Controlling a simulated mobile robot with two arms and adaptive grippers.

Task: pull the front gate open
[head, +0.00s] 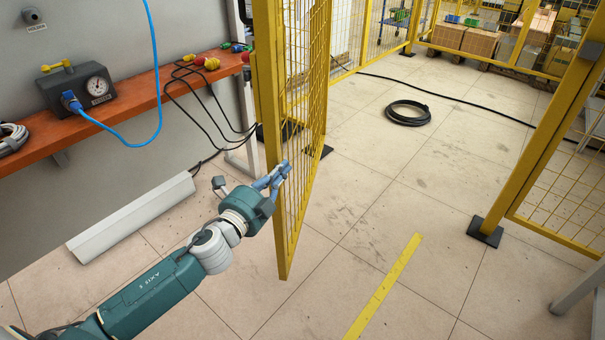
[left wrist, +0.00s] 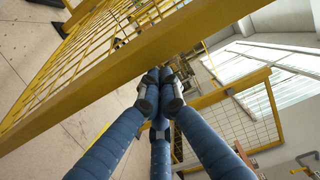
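The front gate (head: 316,100) is a yellow-framed wire-mesh panel. In the head view it stands swung out of line with the fence, its near lower corner toward me, with a wide gap to the yellow post on the right. My left gripper (head: 280,174) is at the near edge of the gate, at about mid height. In the left wrist view its blue fingers (left wrist: 159,88) are drawn together at the tips, right by the yellow gate frame bar (left wrist: 190,32). I see nothing clearly held between them. My right gripper is not in view.
A yellow post (head: 533,130) with a dark foot stands right of the opening. A coiled black hose (head: 408,112) lies on the floor beyond. An orange shelf (head: 130,94) with a gauge box (head: 78,88) and hanging cables is at left.

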